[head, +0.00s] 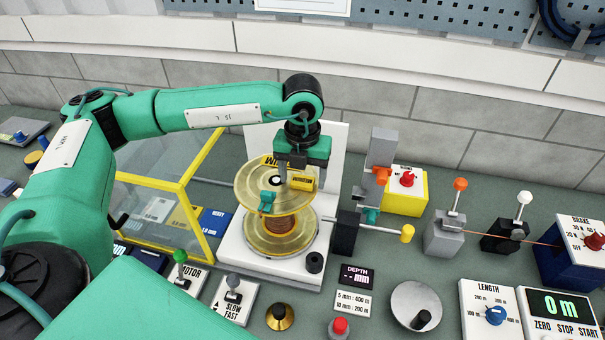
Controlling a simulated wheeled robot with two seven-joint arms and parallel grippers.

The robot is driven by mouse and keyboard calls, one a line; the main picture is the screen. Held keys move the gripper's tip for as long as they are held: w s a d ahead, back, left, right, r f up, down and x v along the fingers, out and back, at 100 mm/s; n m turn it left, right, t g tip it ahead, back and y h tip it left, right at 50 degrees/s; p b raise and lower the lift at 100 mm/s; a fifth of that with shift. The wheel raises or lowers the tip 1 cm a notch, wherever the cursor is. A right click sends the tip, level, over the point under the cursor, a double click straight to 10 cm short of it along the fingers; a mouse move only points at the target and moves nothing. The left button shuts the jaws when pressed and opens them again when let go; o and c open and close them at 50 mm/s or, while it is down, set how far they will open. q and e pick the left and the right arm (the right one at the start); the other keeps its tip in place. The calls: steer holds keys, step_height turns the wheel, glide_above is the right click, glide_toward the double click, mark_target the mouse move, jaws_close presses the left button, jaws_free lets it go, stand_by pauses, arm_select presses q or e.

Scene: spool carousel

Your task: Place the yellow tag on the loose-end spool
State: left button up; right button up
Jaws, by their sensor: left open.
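The spool (247,186) has brass-coloured flanges and copper-coloured winding, and stands upright on a white stand. A small yellow tag (302,182) with dark marking is at the right side of its upper flange, beside my gripper's fingers. I cannot tell whether the tag touches them. A teal clip-like piece (266,201) sits at the flange's front edge. My left gripper (290,180) points down over the upper flange and is open. My right gripper is not in view.
A yellow-framed clear guard (185,185) stands left of the spool. A grey post and a yellow box with a red knob (405,190) stand right. Levers, a grey crank disc (416,305) and a length counter (562,306) crowd the front and right.

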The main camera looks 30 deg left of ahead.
mark_target(303, 180)
arm_select(q)
steer(key=shift+r, duration=0.25)
step_height(303, 180, up, 12)
steer(key=b, duration=0.3)
steer(key=shift+b, duration=0.35)
steer(key=shift+f, duration=0.2)
